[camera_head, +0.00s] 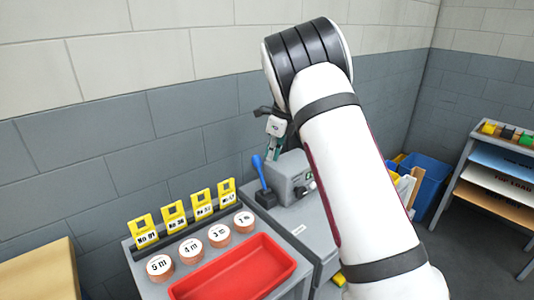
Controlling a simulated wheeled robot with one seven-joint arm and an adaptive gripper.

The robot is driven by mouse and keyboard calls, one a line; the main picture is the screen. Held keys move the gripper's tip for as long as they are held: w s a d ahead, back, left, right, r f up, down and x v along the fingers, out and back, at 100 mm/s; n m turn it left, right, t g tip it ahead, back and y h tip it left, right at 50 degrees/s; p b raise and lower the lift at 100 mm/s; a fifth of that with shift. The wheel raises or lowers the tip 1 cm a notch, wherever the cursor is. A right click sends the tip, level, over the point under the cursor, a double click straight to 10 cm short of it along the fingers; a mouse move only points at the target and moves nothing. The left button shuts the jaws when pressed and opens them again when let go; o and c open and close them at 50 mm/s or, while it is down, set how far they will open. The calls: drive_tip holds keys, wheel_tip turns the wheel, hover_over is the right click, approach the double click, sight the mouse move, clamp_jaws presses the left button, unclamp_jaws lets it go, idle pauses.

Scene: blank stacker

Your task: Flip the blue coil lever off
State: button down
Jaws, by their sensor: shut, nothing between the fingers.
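The blue lever (259,170) stands upright, leaning slightly left, at the left side of a grey machine box (288,175) on the grey bench. Its dark base (266,198) sits on the bench top. My gripper (273,151) is shut and empty, just right of the lever's top and above the box's left part. Whether a finger touches the lever or box cannot be told. My white arm comes from the lower right and hides the right side of the box.
A red tray (235,271) lies at the bench front. Several copper coils (219,235) and yellow numbered tags (174,217) stand behind it. A blue bin (428,180) and a shelf rack (499,170) stand at right. A block wall (160,125) is close behind.

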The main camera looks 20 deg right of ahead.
drive_tip(key=shift+s+d+r+p, duration=0.15)
drive_tip(key=shift+s+d+r, duration=0.15)
drive_tip(key=shift+s+d, duration=0.15)
drive_tip(key=shift+s+d+r+p, duration=0.15)
drive_tip(key=shift+s+d+r, duration=0.15)
drive_tip(key=shift+d, duration=0.2)
wheel_tip(320, 180, up, 9)
drive_tip(key=w+b, duration=0.1)
drive_tip(key=w, duration=0.1)
drive_tip(key=shift+d+r, duration=0.2)
